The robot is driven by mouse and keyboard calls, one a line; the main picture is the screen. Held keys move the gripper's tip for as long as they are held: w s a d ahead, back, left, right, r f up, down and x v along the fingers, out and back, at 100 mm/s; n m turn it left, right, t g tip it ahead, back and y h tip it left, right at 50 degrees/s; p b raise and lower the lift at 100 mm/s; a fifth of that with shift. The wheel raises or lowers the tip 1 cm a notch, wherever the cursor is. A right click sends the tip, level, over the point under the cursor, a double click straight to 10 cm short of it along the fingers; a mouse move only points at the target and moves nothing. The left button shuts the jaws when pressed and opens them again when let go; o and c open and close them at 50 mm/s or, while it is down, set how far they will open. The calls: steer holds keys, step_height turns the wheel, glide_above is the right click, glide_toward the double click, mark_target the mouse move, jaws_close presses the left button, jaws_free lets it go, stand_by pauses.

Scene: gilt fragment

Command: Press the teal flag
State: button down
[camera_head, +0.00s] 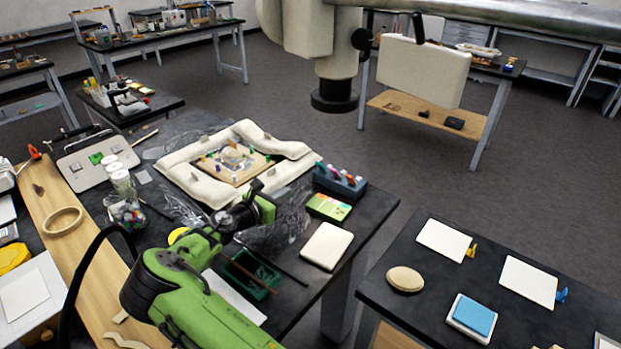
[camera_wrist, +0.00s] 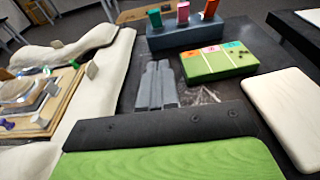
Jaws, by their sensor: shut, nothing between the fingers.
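A blue-grey block (camera_wrist: 187,38) holds three upright coloured tabs in the wrist view. The teal flag (camera_wrist: 155,18) is the left one, beside a pink one (camera_wrist: 183,13) and an orange one (camera_wrist: 209,9). The block (camera_head: 340,183) also shows in the head view, near the table's right edge, with the teal flag (camera_head: 320,167) at its left end. My gripper (camera_wrist: 157,66) is shut and empty; its grey fingers point towards the block in the wrist view, apart from the flag. In the head view, my arm hides the fingers.
A green box with coloured labels (camera_wrist: 217,60) stands close to the block, with a white pad (camera_wrist: 284,108) nearer. White cushions (camera_head: 184,172) surround a wooden board (camera_head: 236,166) with a fragment and small clips. Crumpled clear film lies near my arm.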

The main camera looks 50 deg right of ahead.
steer(key=shift+w, duration=0.15)
steer(key=b, duration=0.2)
glide_toward(319, 166)
steer(key=f, duration=0.1)
steer(key=d+f, duration=0.1)
steer(key=f, duration=0.1)
steer(key=shift+w+d+f, duration=0.1)
steer(key=shift+d+f, duration=0.1)
steer(key=shift+f, duration=0.1)
steer(key=d, duration=0.1)
steer(key=d+r, duration=0.1)
steer(key=d, duration=0.1)
steer(key=shift+w+d+r, duration=0.25)
steer(key=shift+r, duration=0.15)
steer(key=shift+d+r, duration=0.3)
